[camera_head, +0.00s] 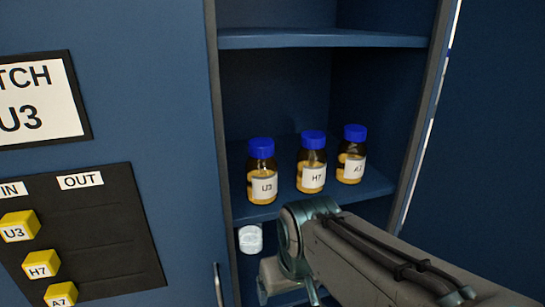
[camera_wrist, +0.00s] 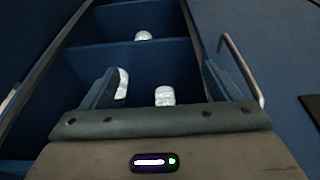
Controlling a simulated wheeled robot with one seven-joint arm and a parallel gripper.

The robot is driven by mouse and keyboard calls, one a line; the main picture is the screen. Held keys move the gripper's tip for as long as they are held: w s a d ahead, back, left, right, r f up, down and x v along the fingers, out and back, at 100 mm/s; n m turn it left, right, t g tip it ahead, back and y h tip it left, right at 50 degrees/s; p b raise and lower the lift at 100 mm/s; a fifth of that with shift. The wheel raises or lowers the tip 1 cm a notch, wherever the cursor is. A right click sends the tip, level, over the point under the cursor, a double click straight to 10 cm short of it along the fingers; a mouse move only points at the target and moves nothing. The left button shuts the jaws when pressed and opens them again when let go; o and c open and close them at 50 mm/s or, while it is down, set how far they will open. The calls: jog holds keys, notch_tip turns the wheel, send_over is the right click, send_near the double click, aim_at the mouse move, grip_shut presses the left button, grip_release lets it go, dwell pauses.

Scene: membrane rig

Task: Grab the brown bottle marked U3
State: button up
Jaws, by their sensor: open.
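The brown bottle marked U3 (camera_head: 262,170) stands upright at the left of a row on the middle shelf. It has a blue cap and a white label. Beside it stand the brown bottles marked H7 (camera_head: 312,162) and A7 (camera_head: 352,154). My gripper is low in front of the cabinet in the head view, below the bottles, with its fingertips not clear there. In the wrist view my gripper (camera_wrist: 160,72) has its fingers spread apart, with no brown bottle between them. The bottle marked U3 cannot be made out in the wrist view.
A white capped item (camera_head: 250,239) stands below the bottle shelf (camera_head: 290,207); several white items (camera_wrist: 165,96) show in the wrist view. Cabinet walls close in both sides. A handle (camera_head: 218,286) is at lower left. A board with yellow tags (camera_head: 130,240) hangs left.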

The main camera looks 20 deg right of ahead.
aim_at(262, 159)
jog(key=w+r+m+t+p, duration=0.1)
jog(key=w+r, duration=0.3)
jog(key=r, duration=0.4)
jog(key=w+r, duration=0.4)
jog(key=r, duration=0.4)
jog(key=w, duration=0.2)
jog(key=w+p, duration=0.1)
jog(key=w, duration=0.1)
jog(key=w+p, duration=0.1)
jog(key=w, duration=0.1)
jog(key=shift+w+a+r, duration=0.1)
jog(key=shift+r, duration=0.2)
jog(key=w+p, duration=0.1)
jog(key=w, duration=0.2)
jog(key=w+p, duration=0.1)
jog(key=w, duration=0.1)
jog(key=shift+w+d+f+p, duration=0.1)
jog(key=shift+w+d+p, duration=0.2)
jog(key=shift+w+f, duration=0.1)
jog(key=shift+f, duration=0.4)
jog(key=c, duration=1.3)
